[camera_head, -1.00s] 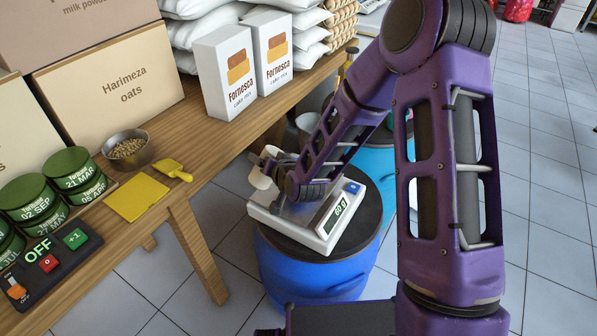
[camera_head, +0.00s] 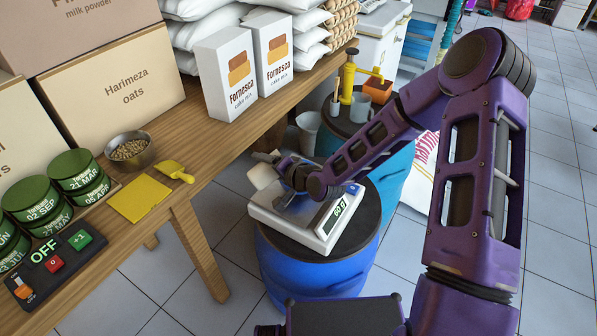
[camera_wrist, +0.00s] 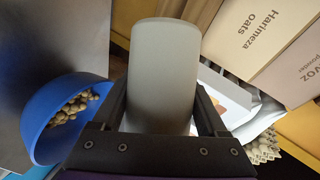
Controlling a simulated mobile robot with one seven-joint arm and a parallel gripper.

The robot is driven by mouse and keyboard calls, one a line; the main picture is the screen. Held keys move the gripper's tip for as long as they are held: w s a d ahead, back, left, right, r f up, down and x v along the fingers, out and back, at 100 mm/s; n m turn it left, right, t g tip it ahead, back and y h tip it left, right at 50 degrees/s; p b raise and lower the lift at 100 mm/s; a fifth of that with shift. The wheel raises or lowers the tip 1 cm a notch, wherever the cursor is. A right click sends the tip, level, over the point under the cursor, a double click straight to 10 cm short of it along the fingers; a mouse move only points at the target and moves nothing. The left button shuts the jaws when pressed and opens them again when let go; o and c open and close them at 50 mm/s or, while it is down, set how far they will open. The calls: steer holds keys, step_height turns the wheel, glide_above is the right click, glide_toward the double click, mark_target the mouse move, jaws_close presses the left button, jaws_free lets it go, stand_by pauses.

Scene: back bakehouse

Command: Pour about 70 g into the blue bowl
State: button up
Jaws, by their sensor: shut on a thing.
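My gripper (camera_wrist: 160,115) is shut on a pale grey-white cup (camera_wrist: 160,65). In the head view, the cup (camera_head: 263,176) is tilted beside the left edge of the scale. The blue bowl (camera_wrist: 42,138) is at the left in the wrist view, with several tan pieces inside, beside my gripper and apart from the cup. The bowl is mostly hidden behind my wrist in the head view. The white scale (camera_head: 270,222) stands on a blue drum, and its small display (camera_head: 339,210) seems to read 60 g. The inside of the cup is hidden.
A wooden table (camera_head: 205,150) at the left holds a metal bowl of pieces (camera_head: 128,152), a yellow scoop (camera_head: 175,171), green tins (camera_head: 75,172) and cake mix boxes (camera_head: 225,75). Behind the scale, another drum (camera_head: 392,185) carries a yellow pump (camera_head: 348,82) and cups. Floor at the right is clear.

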mark_target(275, 152)
steer(key=shift+w+d+r+m+y+p, duration=0.1)
steer(key=shift+d+r+m+y+p, duration=0.05)
steer(key=shift+r+m+y+p, duration=0.3)
steer(key=shift+w+d+r+m+y, duration=0.3)
steer(key=shift+d+r+m+y, duration=0.05)
steer(key=shift+d+m, duration=0.25)
steer(key=shift+w+d+r+m+g+y, duration=0.15)
steer(key=shift+d+r+m+g+y, duration=0.15)
steer(key=shift+r+m+y, duration=0.35)
stand_by(2.6)
steer(key=shift+w+d+r+m+y+b, duration=0.1)
steer(key=shift+d+r+m+y+b, duration=0.1)
steer(key=shift+m+y+b, duration=0.55)
stand_by(1.7)
steer(key=shift+a+r, duration=0.1)
steer(key=shift+r, duration=0.05)
steer(key=shift+a+r+n+h+p, duration=0.1)
steer(key=shift+r+n+h+p, duration=0.25)
steer(key=shift+p, duration=0.65)
step_height(275, 152, down, 3)
steer(key=shift+a+r+n+h, duration=0.1)
steer(key=shift+a+n+h, duration=0.05)
steer(key=shift+n+h, duration=1.1)
